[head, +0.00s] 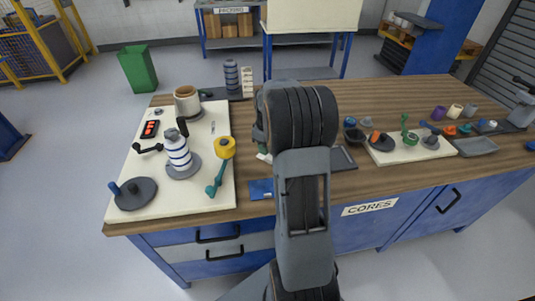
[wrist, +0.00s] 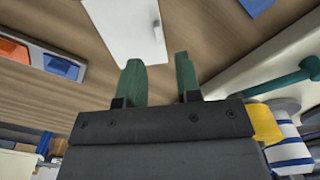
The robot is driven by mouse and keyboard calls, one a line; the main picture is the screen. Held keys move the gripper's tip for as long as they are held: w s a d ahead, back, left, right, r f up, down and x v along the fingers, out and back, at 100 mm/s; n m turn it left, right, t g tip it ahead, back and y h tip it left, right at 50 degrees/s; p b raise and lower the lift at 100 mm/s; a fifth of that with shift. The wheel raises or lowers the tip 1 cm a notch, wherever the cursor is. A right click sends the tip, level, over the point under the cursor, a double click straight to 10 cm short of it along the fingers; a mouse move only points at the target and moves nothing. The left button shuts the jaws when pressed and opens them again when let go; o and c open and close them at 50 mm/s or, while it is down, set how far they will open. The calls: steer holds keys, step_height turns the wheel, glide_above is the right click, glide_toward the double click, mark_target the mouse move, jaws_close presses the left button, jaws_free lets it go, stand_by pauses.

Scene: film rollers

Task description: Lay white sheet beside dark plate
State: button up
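A white sheet (wrist: 125,30) lies on the wood bench top in the wrist view, ahead of my fingertips. In the head view only a small white corner (head: 264,157) shows left of my arm, which hides the rest. My gripper (wrist: 158,60) has two green fingers, apart with nothing between them; in the head view my arm hides them. A dark flat piece (head: 343,158) lies just right of my arm, partly covered by it. A dark round plate (head: 136,193) with a blue knob sits on the white board at the left. I cannot tell which is the task's plate.
A blue sheet (head: 261,189) lies near the bench's front edge. The white board (head: 210,195) carries a striped roller (head: 177,150) and a yellow-and-teal tool (head: 222,160). A second white board (head: 405,153) with small parts stands right. A tray with orange and blue parts (wrist: 40,55) shows in the wrist view.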

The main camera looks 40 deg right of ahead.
mark_target(267, 158)
step_height(267, 158, up, 6)
steer(key=s+a+r+m+t, duration=0.1)
steer(key=s+a+r, duration=0.15)
steer(key=a, duration=0.35)
steer(key=s+a+r+m, duration=0.1)
steer(key=s+a+r, duration=0.15)
steer(key=a, duration=0.35)
steer(key=s+a+f+m+t, duration=0.1)
steer(key=s+a+f+t, duration=0.1)
steer(key=s+a, duration=0.6)
steer(key=s+f, duration=0.1)
steer(key=s, duration=0.2)
steer(key=shift+a+f+m, duration=0.15)
steer(key=shift+a+m, duration=0.2)
steer(key=shift+m, duration=0.05)
step_height(267, 158, up, 7)
steer(key=p, duration=0.6)
steer(key=shift+t, duration=0.3)
